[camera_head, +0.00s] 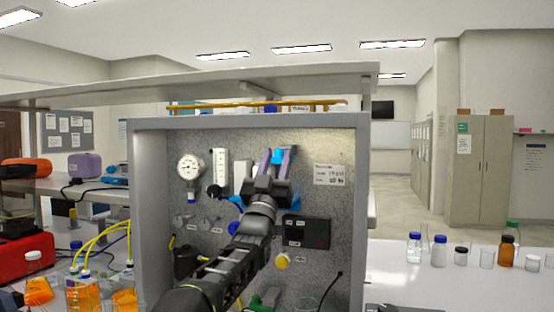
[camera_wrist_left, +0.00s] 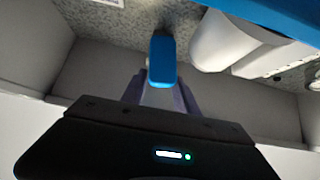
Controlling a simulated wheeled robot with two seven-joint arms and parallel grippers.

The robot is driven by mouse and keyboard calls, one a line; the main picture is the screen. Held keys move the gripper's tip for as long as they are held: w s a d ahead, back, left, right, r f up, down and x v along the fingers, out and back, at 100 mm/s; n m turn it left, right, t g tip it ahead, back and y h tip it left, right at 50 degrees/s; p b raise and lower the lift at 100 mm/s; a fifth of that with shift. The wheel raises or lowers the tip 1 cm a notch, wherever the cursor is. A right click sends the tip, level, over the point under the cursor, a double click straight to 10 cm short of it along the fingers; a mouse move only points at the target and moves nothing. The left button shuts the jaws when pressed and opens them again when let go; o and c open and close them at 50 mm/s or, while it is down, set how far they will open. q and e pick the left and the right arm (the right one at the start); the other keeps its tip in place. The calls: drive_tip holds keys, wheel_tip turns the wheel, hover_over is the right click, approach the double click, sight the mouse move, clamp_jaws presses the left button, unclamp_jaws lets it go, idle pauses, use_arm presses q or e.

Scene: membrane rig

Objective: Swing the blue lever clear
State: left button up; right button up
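The blue lever (camera_head: 277,156) is on the upper part of the grey speckled panel (camera_head: 325,150). In the left wrist view a blue lever end (camera_wrist_left: 162,62) stands between the fingers. My left gripper (camera_head: 277,162) reaches up in front of the panel, its two purple-grey fingers on either side of the blue piece. It also shows in the left wrist view (camera_wrist_left: 162,90). The fingers look apart, with gaps beside the blue piece; contact is not clear. The gripper and arm hide part of the lever and panel. My right gripper is not in view.
A gauge (camera_head: 190,167), a white flow tube (camera_head: 221,166) and a white cylinder (camera_head: 242,176) sit left of the gripper. A black box (camera_head: 306,231) is below right. The grey frame (camera_head: 149,215) encloses the panel. Bottles (camera_head: 506,251) stand on the right bench.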

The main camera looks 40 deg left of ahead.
use_arm(q)
clamp_jaws()
drive_tip(key=y+b, duration=0.1)
drive_tip(key=d+n+g+y+b, duration=0.1)
drive_tip(key=y, duration=0.1)
drive_tip(key=shift+w+f+n, duration=0.15)
drive_tip(key=shift+n, duration=0.15)
drive_tip(key=shift+w+d+r+n+g+y+p, duration=0.1)
drive_tip(key=shift+w+d+n+g+y+p, duration=0.4)
drive_tip(key=shift+n+g+y+p, duration=1.4)
drive_tip(key=shift+w+d+r+n+g+y+p, duration=0.1)
drive_tip(key=shift+w+d+n+g+y+p, duration=0.55)
drive_tip(key=shift+g+y, duration=2.25)
drive_tip(key=shift+w+d+r+n+g+y+p, duration=0.1)
drive_tip(key=shift+w+d+n+g+y+p, duration=0.15)
drive_tip(key=shift+n+g+y+p, duration=1.95)
drive_tip(key=shift+s+f+m+g+b, duration=0.1)
drive_tip(key=shift+m+g+b, duration=0.4)
drive_tip(key=shift+b, duration=0.25)
